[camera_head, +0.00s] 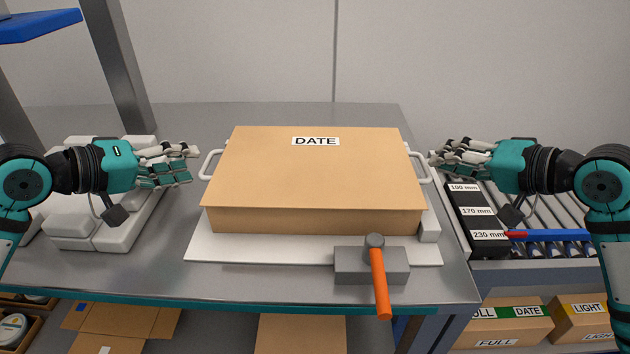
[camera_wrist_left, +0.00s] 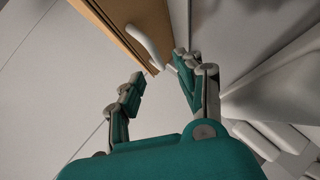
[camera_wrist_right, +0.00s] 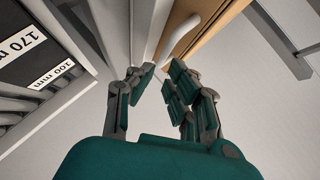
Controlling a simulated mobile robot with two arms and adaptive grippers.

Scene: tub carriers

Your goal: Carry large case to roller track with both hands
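The large case (camera_head: 315,175) is a tan box with a "DATE" label, on a white board (camera_head: 250,250) on the grey table. It has a white handle on its left side (camera_head: 207,165) and another on its right side (camera_head: 422,168). My left gripper (camera_head: 192,163) is open, just left of the left handle; the handle also shows ahead of the fingers in the left wrist view (camera_wrist_left: 147,47). My right gripper (camera_head: 440,163) is open beside the right handle, which shows ahead in the right wrist view (camera_wrist_right: 182,35). The roller track (camera_head: 545,215) is at the right.
A hammer (camera_head: 379,275) with an orange handle lies on a grey block (camera_head: 350,262) before the case. A black size-marked block (camera_head: 477,215) stands at the track's left edge, with a blue and red item (camera_head: 560,235) near it. White cases (camera_head: 75,220) sit at the left.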

